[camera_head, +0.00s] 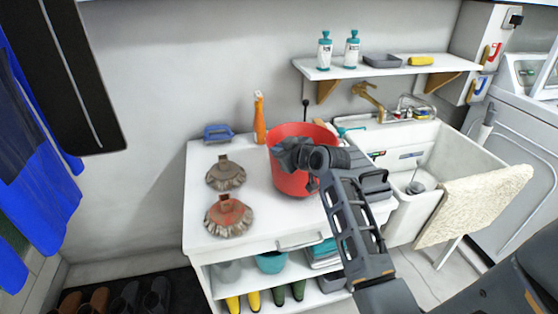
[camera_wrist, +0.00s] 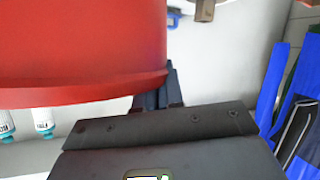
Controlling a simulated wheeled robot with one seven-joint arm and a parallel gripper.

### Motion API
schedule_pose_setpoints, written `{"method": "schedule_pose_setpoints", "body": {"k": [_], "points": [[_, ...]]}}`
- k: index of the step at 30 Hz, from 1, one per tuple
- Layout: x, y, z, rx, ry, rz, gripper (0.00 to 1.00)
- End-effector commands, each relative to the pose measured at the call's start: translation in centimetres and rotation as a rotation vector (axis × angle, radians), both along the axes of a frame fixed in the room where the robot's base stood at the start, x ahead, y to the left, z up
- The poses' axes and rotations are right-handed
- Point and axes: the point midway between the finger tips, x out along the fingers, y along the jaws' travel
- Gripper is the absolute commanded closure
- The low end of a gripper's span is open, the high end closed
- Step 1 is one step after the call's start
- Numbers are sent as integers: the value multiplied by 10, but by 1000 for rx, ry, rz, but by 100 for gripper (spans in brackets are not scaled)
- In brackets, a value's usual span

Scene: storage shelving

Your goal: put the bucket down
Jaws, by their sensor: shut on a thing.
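The red bucket (camera_head: 290,180) is upright over the right part of the white cabinet's top (camera_head: 262,222) in the head view. Its base is close to that surface; I cannot tell whether it touches. My gripper (camera_head: 284,152) is shut on the bucket at its near rim, and hides part of the rim and front wall. In the wrist view the bucket (camera_wrist: 80,45) fills the upper left, and the dark fingers of my gripper (camera_wrist: 160,90) show just beside its wall, partly hidden by it.
Two brushes, one brown (camera_head: 225,175) and one reddish (camera_head: 228,215), lie left of the bucket. A sink (camera_head: 455,160) adjoins at right, below a wall shelf (camera_head: 385,68). The cabinet top's front is partly clear.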

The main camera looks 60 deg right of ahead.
Motion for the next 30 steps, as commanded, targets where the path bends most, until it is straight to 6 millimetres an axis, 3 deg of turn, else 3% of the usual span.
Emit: {"method": "schedule_pose_setpoints", "body": {"k": [6, 13, 14, 21, 30], "points": [[0, 1, -28, 2, 2, 1, 100], [0, 0, -30, -1, 0, 0, 100], [0, 1, -31, 1, 1, 1, 92], [0, 1, -30, 1, 1, 1, 69], [-2, 1, -30, 2, 0, 0, 67]]}}
